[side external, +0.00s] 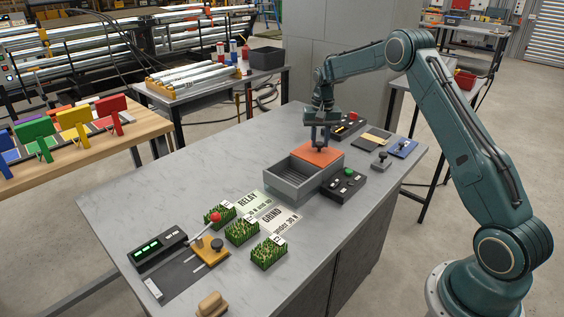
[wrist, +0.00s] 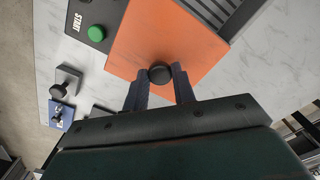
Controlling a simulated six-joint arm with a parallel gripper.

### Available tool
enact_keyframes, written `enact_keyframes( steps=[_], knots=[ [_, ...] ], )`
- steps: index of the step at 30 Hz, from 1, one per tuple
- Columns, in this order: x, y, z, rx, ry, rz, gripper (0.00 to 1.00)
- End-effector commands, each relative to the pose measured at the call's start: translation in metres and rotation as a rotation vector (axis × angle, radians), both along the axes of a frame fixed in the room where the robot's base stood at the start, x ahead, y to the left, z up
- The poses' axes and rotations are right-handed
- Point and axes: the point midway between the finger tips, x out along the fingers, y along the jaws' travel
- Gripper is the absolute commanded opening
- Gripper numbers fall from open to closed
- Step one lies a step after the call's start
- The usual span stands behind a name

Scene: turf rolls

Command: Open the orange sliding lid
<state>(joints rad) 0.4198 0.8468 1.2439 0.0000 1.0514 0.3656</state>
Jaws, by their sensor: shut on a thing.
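The orange sliding lid (side external: 320,154) lies flat over the far right part of a grey box (side external: 290,185). The near left part of the box is uncovered and looks empty, with a ridged inside. In the wrist view the orange lid (wrist: 170,45) fills the middle, and a round black knob (wrist: 160,73) stands on it. My gripper (side external: 319,147) points down over the lid, and in the wrist view its two fingers (wrist: 161,80) are on either side of the knob, shut on it.
A black control box with a green START button (side external: 348,172) stands right of the grey box. A box with a red button (side external: 351,116) stands behind. Small turf blocks (side external: 242,230), printed cards (side external: 281,219) and a red-knobbed lever (side external: 215,243) occupy the front. The table left of the box is clear.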

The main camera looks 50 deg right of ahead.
Motion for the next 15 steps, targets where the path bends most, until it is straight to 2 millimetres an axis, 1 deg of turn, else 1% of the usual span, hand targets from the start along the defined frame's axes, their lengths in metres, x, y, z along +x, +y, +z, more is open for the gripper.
enact_keyframes(
  steps=[2, 3, 6, 15],
  knots=[
    [0.0007, 0.0003, 0.0013, -0.001, -0.003, 0.000, 0.00],
    [0.0007, 0.0004, 0.0013, -0.001, -0.003, 0.000, 0.32],
    [0.0006, 0.0005, 0.0011, -0.001, -0.003, 0.000, 0.48],
    [0.0003, 0.0007, 0.0009, -0.001, -0.001, 0.000, 0.48]
  ],
)
